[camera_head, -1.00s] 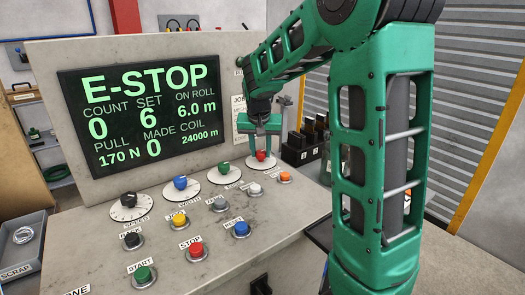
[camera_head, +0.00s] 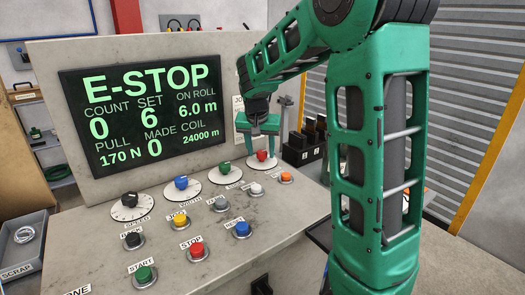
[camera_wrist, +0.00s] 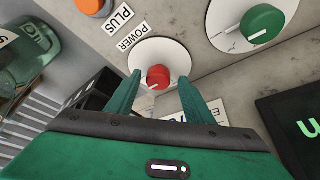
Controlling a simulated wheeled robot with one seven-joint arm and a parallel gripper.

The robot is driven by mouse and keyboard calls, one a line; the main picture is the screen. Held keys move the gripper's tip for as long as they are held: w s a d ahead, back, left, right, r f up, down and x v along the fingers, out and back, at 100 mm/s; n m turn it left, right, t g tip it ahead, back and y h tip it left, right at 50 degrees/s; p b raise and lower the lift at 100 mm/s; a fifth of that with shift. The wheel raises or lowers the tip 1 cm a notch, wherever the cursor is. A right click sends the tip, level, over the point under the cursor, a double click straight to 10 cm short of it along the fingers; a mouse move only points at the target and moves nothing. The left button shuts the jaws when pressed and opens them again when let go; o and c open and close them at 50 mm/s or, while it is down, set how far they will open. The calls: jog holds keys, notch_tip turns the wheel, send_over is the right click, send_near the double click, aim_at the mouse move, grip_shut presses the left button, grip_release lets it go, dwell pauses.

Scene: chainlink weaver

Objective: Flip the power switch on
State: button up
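The power switch is a red rotary knob (camera_wrist: 158,77) on a white round dial, with a POWER label (camera_wrist: 130,37) beside it in the wrist view. A pale pointer mark on the knob points to the lower left there. In the head view the red knob (camera_head: 262,155) sits at the right end of the row of dials. My gripper (camera_wrist: 160,80) is open, with one green finger on each side of the knob and gaps visible. In the head view my gripper (camera_head: 260,140) hangs over the dial. Whether the fingers touch the dial face cannot be told.
The display (camera_head: 145,115) reads E-STOP. A green knob (camera_head: 224,168) is on the neighbouring dial. An orange button (camera_head: 286,177), a white button (camera_head: 256,190) and several other buttons lie on the console in front. Dark containers (camera_head: 305,145) stand behind the right side.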

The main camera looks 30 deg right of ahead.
jog(key=v, duration=1)
jog(key=shift+r, duration=0.35)
jog(key=shift+a, duration=0.1)
